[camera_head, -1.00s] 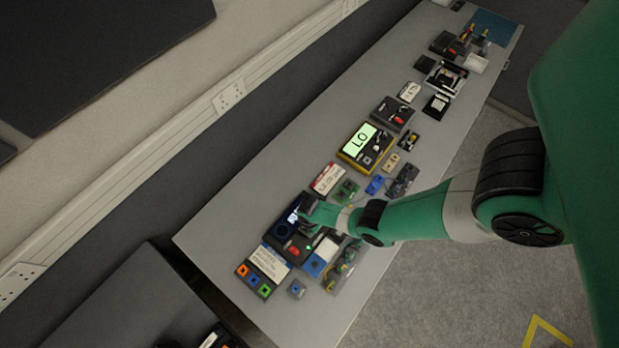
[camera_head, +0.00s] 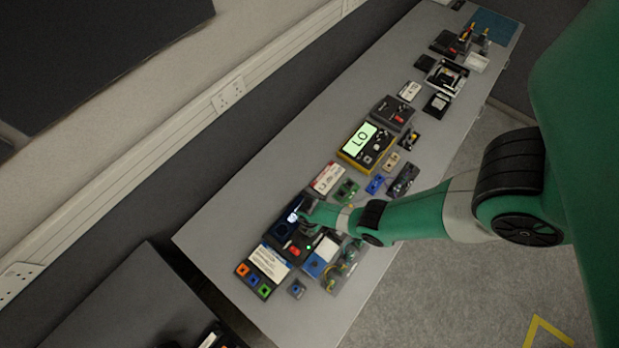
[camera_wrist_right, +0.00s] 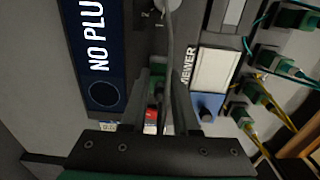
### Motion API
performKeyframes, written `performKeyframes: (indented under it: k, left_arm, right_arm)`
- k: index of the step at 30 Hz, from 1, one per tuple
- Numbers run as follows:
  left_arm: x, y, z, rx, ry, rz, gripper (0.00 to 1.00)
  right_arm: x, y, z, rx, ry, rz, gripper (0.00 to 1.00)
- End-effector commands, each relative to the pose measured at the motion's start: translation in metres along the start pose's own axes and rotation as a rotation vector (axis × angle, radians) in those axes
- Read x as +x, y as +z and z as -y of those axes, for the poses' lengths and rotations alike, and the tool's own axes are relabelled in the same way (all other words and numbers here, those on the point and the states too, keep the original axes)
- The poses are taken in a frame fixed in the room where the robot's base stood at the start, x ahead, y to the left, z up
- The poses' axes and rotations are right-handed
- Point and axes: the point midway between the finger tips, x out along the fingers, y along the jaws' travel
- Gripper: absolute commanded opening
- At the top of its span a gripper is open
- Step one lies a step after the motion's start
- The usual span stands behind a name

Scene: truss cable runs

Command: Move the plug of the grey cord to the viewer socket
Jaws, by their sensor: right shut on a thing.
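My right gripper (camera_head: 304,212) reaches down over the dark unit with a lit screen (camera_head: 284,226) at the near end of the bench. In the right wrist view the gripper (camera_wrist_right: 163,82) is shut, with the grey cord (camera_wrist_right: 170,45) running up between its fingers. The plug at the cord's end is mostly hidden by the fingers. The screen (camera_wrist_right: 94,50) reads "NO PLU", cut off at the edge. A "VIEWER" label (camera_wrist_right: 187,66) lies just right of the fingers; I cannot make out the viewer socket itself. My left gripper is not in view.
A white panel (camera_wrist_right: 214,70) and a blue block with a knob (camera_wrist_right: 207,106) sit right of the fingers. Green connectors with yellow and teal wires (camera_wrist_right: 262,92) lie further right. A block with orange, blue and green sockets (camera_head: 254,280) stands at the bench's near end.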

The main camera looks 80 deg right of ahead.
Motion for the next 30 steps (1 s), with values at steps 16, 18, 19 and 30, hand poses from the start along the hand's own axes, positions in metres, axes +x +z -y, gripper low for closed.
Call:
performKeyframes:
  k: [16, 18, 19, 30]
  left_arm:
    - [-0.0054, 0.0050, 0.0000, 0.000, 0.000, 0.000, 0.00]
    - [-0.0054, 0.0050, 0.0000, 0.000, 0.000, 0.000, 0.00]
    - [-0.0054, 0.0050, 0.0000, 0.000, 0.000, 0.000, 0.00]
    - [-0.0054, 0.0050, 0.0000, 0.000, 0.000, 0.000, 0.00]
  right_arm:
    - [0.0074, 0.0000, 0.0000, 0.000, 0.000, 0.000, 0.43]
    - [0.0074, 0.0000, 0.0000, 0.000, 0.000, 0.000, 0.56]
    - [0.0074, 0.0000, 0.0000, 0.000, 0.000, 0.000, 0.61]
    - [0.0074, 0.0000, 0.0001, 0.000, 0.000, 0.000, 0.64]
